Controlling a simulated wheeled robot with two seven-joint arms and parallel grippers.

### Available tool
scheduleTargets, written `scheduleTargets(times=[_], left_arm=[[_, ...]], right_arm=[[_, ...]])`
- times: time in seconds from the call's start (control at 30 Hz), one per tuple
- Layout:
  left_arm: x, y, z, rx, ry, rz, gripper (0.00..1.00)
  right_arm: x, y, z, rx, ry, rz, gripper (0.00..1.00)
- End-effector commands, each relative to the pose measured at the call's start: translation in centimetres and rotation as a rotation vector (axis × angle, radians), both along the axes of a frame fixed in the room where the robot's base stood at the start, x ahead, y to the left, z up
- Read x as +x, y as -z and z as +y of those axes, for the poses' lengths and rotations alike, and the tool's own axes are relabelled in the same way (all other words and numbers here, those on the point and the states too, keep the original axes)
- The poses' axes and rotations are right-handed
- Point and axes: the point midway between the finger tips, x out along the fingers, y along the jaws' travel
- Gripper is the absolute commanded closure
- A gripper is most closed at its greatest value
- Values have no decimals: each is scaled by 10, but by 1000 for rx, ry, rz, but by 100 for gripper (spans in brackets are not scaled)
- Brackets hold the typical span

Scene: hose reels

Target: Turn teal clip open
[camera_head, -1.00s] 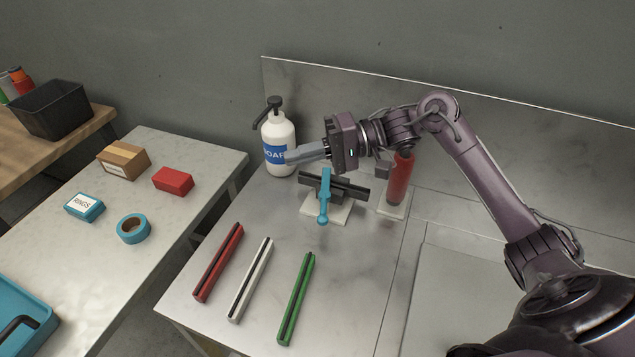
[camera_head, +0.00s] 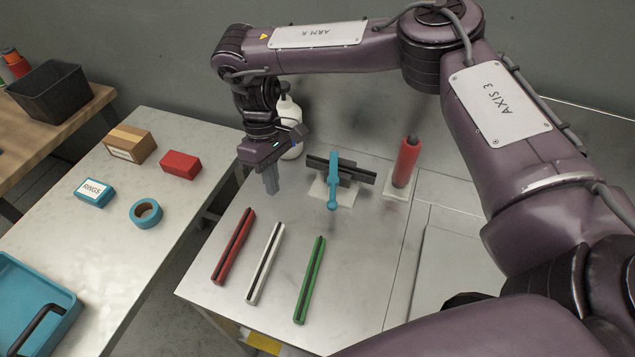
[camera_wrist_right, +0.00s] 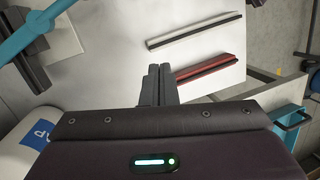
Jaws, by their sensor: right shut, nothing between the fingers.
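The teal clip (camera_head: 333,183) is a lever with a round knob at its near end, on a black bar fixture (camera_head: 358,173) with a pale base plate (camera_head: 345,196). Its lever points toward the front of the table. In the right wrist view the teal clip (camera_wrist_right: 30,36) shows at the upper left, partly cut off. My right gripper (camera_head: 271,187) points down, shut and empty, to the left of the clip and apart from it. In the right wrist view its fingers (camera_wrist_right: 158,84) are together. My left gripper is not in view.
Red (camera_head: 233,246), white (camera_head: 265,263) and green (camera_head: 310,280) bars lie in front of the fixture. A red cylinder (camera_head: 405,162) stands right of it. A soap bottle (camera_head: 290,117) stands behind my right gripper, partly hidden. A side table (camera_head: 110,243) holds boxes and teal tape.

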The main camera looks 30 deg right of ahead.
Motion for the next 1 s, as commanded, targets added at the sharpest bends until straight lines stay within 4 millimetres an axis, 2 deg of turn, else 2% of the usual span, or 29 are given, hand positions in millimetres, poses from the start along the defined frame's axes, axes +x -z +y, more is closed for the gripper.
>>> scheduleTargets(times=[0.03,0.13,0.23,0.33,0.47,0.87,0.9,1.0], left_arm=[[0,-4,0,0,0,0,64],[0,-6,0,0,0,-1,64],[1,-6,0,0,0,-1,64],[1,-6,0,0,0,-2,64],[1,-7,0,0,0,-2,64],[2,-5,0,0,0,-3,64],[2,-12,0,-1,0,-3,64],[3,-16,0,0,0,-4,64]], right_arm=[[10,-12,-19,-66,-1,-30,100],[22,-24,-48,-160,2,-63,100],[28,-31,-64,-208,8,-80,100],[28,-28,-69,-220,9,-81,100],[24,-11,-71,-218,10,-77,100],[6,71,-81,-217,12,-77,100],[0,64,-87,-216,12,-77,100],[-11,65,-93,-217,11,-79,100]])
